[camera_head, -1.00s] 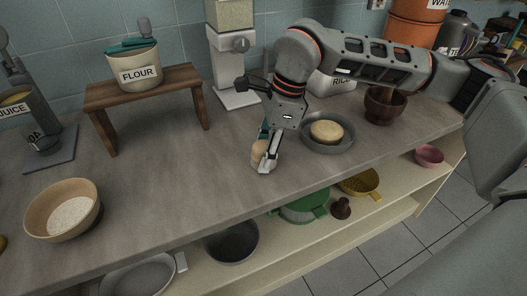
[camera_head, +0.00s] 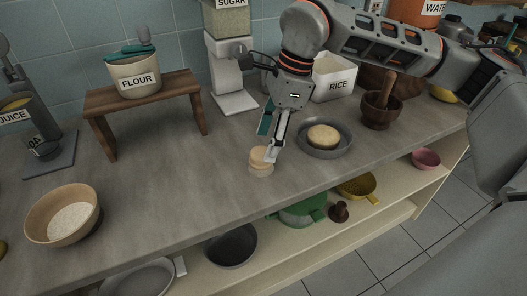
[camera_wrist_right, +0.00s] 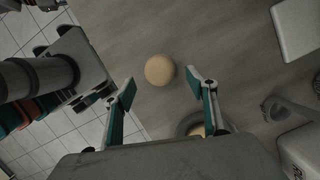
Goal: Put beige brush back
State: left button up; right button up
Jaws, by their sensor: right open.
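The beige brush (camera_head: 261,155) stands on the counter near its front edge, left of a grey dish. It has a round beige top and a paler lower part. In the right wrist view, its round top (camera_wrist_right: 159,70) shows just beyond the fingertips. My right gripper (camera_head: 267,141) is open and empty, close behind and above the brush. Its two fingers (camera_wrist_right: 161,82) are spread apart in the wrist view, with the brush outside them. In the head view a finger overlaps the brush's right side; contact cannot be told. My left gripper is not in view.
The grey dish (camera_head: 341,149) holds a round beige item (camera_head: 323,135). A wooden mortar (camera_head: 378,116) and a rice container (camera_head: 334,78) stand behind. A wooden stand (camera_head: 97,101) bears the flour pot (camera_head: 135,78).

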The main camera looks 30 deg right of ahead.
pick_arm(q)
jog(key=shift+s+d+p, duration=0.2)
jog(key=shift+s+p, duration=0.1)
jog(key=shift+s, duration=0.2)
pick_arm(e)
jog(key=v, duration=0.6)
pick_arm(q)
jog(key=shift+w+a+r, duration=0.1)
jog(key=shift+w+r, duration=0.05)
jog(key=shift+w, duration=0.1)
pick_arm(e)
jog(key=shift+s, duration=0.1)
